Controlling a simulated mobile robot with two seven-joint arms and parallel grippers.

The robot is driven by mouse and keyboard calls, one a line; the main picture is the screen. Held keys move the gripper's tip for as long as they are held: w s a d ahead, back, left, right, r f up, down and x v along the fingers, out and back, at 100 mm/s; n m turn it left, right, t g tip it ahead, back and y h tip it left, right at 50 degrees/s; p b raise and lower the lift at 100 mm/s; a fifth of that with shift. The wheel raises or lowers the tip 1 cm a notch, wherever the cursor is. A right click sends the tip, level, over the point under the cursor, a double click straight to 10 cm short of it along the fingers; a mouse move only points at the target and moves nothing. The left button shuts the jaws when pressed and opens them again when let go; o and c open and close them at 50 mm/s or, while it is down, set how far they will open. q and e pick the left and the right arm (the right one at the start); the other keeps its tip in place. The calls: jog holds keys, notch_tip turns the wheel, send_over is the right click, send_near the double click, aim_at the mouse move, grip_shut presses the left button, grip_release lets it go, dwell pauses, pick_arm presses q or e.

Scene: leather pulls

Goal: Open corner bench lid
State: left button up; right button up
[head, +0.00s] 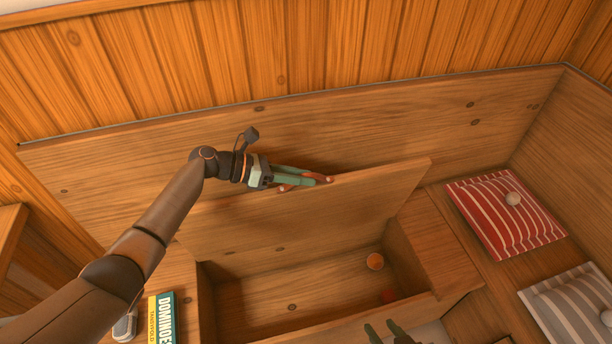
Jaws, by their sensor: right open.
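The wooden bench lid (300,220) is tilted well up, with the storage box (300,296) below it open to view. A reddish-brown leather pull (325,180) is at the lid's upper edge. My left gripper (308,178) is at that edge, its green fingers closed around the pull, which is partly hidden by them. My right gripper (385,329) shows only its fingertips at the bottom edge of the head view. It is open and empty, in front of the box's front rim.
A red striped cushion (505,214) and a grey striped cushion (572,308) are on the right bench. A dominoes box (162,318) lies at lower left. The wooden backrest (400,120) rises behind the lid.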

pick_arm(q)
jog(key=p+v, duration=0.1)
jog(key=v, duration=0.9)
jog(key=shift+s+a+r, duration=0.15)
jog(key=shift+a+r, duration=0.05)
jog(key=shift+a, duration=0.35)
pick_arm(e)
jog(key=shift+s+d+r, duration=0.3)
jog(key=shift+s+d, duration=0.05)
jog(key=shift+d, duration=0.15)
